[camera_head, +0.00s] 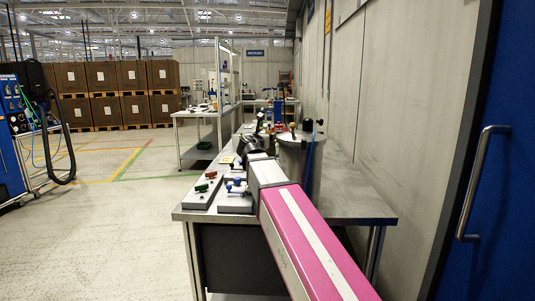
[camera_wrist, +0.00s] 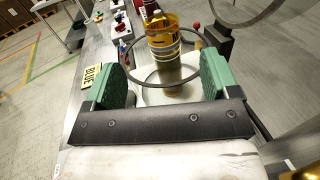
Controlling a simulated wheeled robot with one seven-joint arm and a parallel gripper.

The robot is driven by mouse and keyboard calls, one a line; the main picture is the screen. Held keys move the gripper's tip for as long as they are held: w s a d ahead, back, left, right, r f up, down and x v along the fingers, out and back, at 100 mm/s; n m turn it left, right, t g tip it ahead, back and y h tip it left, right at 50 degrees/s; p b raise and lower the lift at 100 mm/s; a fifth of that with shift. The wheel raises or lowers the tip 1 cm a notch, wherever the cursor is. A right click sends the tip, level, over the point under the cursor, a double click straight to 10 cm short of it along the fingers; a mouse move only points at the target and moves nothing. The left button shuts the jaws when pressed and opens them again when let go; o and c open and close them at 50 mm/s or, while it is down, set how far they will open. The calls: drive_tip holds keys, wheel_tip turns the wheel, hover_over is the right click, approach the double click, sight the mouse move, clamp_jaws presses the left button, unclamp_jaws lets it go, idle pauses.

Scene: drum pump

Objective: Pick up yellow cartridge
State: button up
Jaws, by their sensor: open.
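The yellow cartridge (camera_wrist: 164,32) is a see-through amber cylinder with a grey lower part, upright in the upper middle of the wrist view. A thin dark ring (camera_wrist: 136,74) shows around its lower part. My gripper (camera_wrist: 158,68) has two green pads, spread apart to the left and right of the cartridge and nearer the camera. Nothing is held between them. In the head view my arm reaches over the metal table, and the gripper end (camera_head: 250,148) is small and dark there. I cannot clearly pick out the cartridge in the head view.
A metal table (camera_head: 358,208) carries a large steel pot (camera_head: 301,160) on its right. A wall runs along the right.

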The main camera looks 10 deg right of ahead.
drive_tip(key=shift+x, duration=5.3)
drive_tip(key=shift+s, duration=0.1)
drive_tip(key=c, duration=1.4)
